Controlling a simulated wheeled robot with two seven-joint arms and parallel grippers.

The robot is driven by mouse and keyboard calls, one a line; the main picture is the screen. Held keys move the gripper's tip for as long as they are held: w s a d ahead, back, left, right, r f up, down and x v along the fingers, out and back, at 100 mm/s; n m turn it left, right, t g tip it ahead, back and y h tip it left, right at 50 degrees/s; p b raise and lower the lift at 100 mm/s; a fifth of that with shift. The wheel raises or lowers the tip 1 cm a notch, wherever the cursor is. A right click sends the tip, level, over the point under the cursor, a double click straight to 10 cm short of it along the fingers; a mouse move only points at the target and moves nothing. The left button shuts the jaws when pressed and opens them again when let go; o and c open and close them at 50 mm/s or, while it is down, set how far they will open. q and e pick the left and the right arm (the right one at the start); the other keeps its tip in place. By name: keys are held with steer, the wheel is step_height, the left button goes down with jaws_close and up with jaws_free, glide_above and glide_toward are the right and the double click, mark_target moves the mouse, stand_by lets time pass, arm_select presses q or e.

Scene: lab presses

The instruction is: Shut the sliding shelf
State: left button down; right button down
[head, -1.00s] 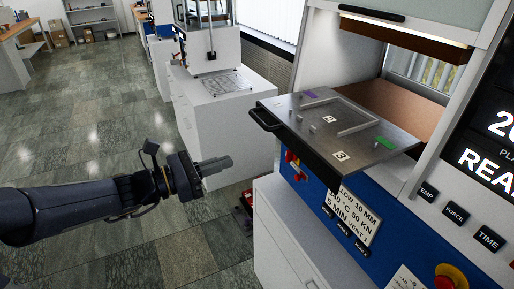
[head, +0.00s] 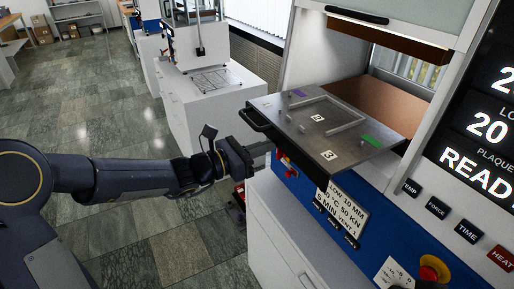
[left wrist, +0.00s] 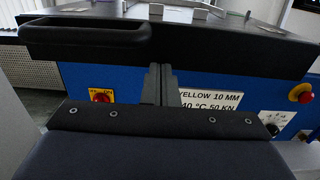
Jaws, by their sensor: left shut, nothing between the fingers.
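The sliding shelf (head: 345,128) is a grey metal plate that sticks out from the press opening in the head view. It has a black front edge and a black handle (head: 254,120) at its left front corner. In the left wrist view the handle (left wrist: 85,38) is at upper left, close ahead. My left gripper (head: 262,149) is shut and empty, just in front of and below the shelf's front edge; its fingertips (left wrist: 160,84) show near the front edge in the left wrist view. I cannot tell whether they touch it. My right gripper is not in view.
The blue press front (head: 335,210) carries a label, a red switch and an emergency button (head: 432,270). The shelf bears numbered marks, a frame, and green and purple pieces. A white cabinet (head: 213,110) stands behind at left. The floor at left is clear.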

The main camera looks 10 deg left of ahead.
mark_target(283, 143)
arm_select(q)
steer(key=b+x, duration=0.1)
steer(key=x, duration=0.2)
steer(key=b+x, duration=0.1)
steer(key=x, duration=0.1)
steer(key=shift+w+d+f+b, duration=0.15)
steer(key=shift+d+f+b, duration=0.1)
steer(key=shift+d+b, duration=0.15)
steer(key=b+x, duration=0.1)
steer(key=x, duration=0.6)
steer(key=shift+w+d+r, duration=0.2)
steer(key=shift+d+r, duration=0.05)
steer(key=shift+a, duration=0.1)
